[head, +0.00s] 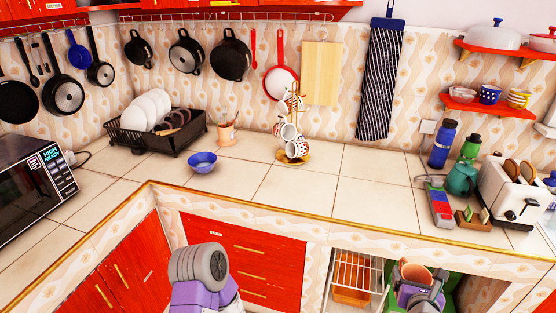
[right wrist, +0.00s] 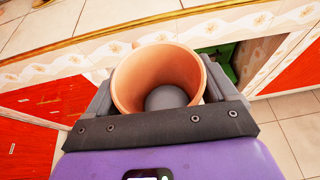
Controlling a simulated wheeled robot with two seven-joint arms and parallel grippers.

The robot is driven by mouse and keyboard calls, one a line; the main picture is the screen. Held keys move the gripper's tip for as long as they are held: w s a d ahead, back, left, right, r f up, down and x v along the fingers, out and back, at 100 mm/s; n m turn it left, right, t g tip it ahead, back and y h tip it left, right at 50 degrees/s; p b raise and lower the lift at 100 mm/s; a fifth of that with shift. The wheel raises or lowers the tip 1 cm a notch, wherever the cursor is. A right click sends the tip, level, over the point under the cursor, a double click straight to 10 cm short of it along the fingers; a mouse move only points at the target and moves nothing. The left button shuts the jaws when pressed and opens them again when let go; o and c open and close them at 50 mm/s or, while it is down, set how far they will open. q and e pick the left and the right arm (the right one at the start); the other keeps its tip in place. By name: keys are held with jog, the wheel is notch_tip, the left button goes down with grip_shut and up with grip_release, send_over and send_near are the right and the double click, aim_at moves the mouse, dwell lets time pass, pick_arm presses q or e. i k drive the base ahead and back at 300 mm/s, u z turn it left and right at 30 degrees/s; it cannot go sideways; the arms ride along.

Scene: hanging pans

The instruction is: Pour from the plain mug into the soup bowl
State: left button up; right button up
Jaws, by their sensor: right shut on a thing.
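The plain mug (head: 414,273) is orange-brown and sits in my right gripper (head: 418,290) at the lower right of the head view, in front of the counter and below its top. In the right wrist view the mug (right wrist: 135,82) stands between the two grey fingers (right wrist: 160,95), which are shut on it. Its open mouth faces that camera, and a grey round patch shows deep inside. The soup bowl (head: 202,162) is blue and upright on the counter, left of the middle, well apart from the mug. My left gripper is not visible.
A dish rack (head: 157,132) with white plates and a utensil cup (head: 227,133) stand behind the bowl. A mug tree (head: 292,140) stands to its right. The counter's gold front edge (head: 330,222) lies between mug and bowl. Free tiles lie around the bowl.

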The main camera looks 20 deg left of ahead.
aim_at(203, 162)
jog(key=k, duration=0.15)
jog(key=u, duration=1.15)
jog(key=i, duration=0.15)
jog(key=u, duration=0.05)
